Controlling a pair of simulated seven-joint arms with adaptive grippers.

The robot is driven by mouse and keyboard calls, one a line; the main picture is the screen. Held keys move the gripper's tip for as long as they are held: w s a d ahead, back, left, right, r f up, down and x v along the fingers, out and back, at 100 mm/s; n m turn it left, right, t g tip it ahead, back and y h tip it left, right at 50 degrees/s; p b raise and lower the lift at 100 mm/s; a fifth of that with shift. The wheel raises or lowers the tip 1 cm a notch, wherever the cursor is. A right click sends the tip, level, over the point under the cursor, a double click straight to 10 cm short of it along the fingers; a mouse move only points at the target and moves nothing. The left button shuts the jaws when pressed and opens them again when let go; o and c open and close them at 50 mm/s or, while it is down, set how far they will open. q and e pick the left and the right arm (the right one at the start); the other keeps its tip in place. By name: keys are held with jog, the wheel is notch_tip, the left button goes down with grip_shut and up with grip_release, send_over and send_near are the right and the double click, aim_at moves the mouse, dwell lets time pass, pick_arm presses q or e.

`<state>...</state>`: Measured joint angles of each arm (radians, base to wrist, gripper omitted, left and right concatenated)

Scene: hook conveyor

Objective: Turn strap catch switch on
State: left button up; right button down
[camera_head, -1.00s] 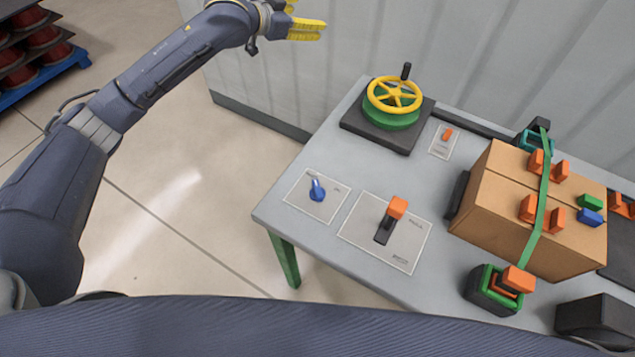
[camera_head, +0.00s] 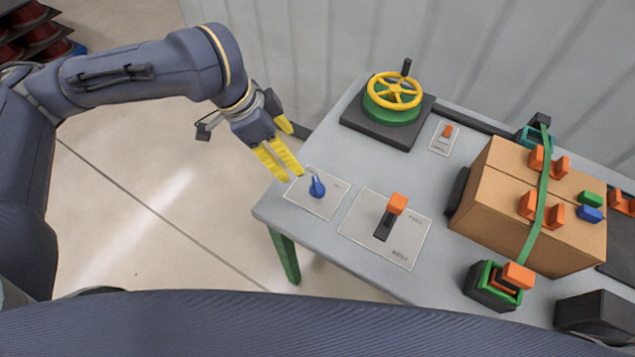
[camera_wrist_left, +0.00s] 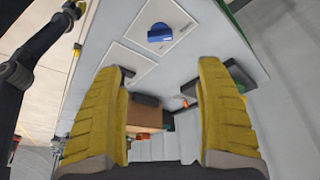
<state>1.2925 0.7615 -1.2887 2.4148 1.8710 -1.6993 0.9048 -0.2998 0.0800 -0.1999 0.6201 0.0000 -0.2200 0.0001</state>
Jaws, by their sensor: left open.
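A small blue switch knob (camera_head: 317,187) stands on a pale plate at the table's left corner; it also shows in the left wrist view (camera_wrist_left: 162,37). Beside it, an orange-tipped black lever (camera_head: 392,215) stands on a larger plate. A small orange switch (camera_head: 446,132) sits on a plate farther back. The plate lettering is too small to read surely. A green strap (camera_head: 543,195) crosses a carton, with an orange-and-green catch (camera_head: 500,286) at its front end. My left gripper (camera_head: 289,153) is open and empty, just left of the blue knob and apart from it.
A yellow handwheel (camera_head: 394,92) with an upright black handle stands on a dark base at the back left. The carton (camera_head: 490,205) fills the table's right part, with orange, green and blue pieces on top. A corrugated wall (camera_head: 500,55) rises behind the table (camera_head: 345,150).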

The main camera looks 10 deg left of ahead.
aim_at(317, 184)
pick_arm(q)
jog(key=x, duration=1.6)
jog(key=shift+d+f, duration=0.1)
jog(key=shift+f, duration=0.15)
jog(key=c, duration=1.2)
